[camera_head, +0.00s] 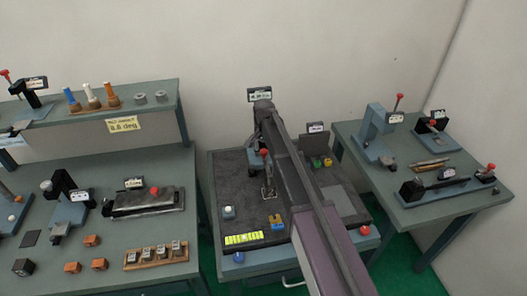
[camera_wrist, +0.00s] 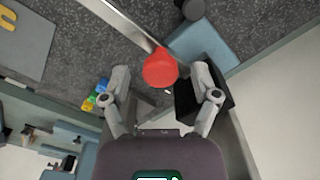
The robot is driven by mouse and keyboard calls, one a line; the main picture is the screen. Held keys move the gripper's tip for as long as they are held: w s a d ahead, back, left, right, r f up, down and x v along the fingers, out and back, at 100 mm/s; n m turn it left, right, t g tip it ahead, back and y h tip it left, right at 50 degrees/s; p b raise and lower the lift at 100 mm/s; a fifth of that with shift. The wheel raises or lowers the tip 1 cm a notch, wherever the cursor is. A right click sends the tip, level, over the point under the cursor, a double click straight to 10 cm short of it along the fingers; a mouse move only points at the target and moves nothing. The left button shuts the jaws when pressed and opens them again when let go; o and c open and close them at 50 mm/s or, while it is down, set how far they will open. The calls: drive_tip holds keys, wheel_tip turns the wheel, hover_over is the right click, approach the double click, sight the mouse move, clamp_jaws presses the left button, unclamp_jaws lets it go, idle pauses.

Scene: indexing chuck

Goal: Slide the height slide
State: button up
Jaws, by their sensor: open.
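A red ball knob (camera_head: 263,152) shows on a fixture on the dark middle bench, below the end of my arm. I take this fixture, with a small display (camera_head: 259,95) above it, to be the height slide. In the wrist view the red knob (camera_wrist: 160,68) lies between the two spread fingers of my gripper (camera_wrist: 162,85), with gaps on both sides. My gripper (camera_head: 257,138) is open and holds nothing. My arm hides part of the fixture, so the slide's rail and position are unclear.
On the middle bench stand a white-topped button (camera_head: 228,212), an orange and blue part (camera_head: 276,222) and a yellow strip (camera_head: 243,239). Coloured buttons (camera_head: 322,162) sit right of my arm. Tables with fixtures (camera_head: 147,200) (camera_head: 430,186) flank the bench.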

clamp_jaws()
wheel_tip(320, 180, up, 10)
drive_tip(key=p, duration=1)
idle(0.3)
unclamp_jaws()
drive_tip(key=shift+r, duration=0.1)
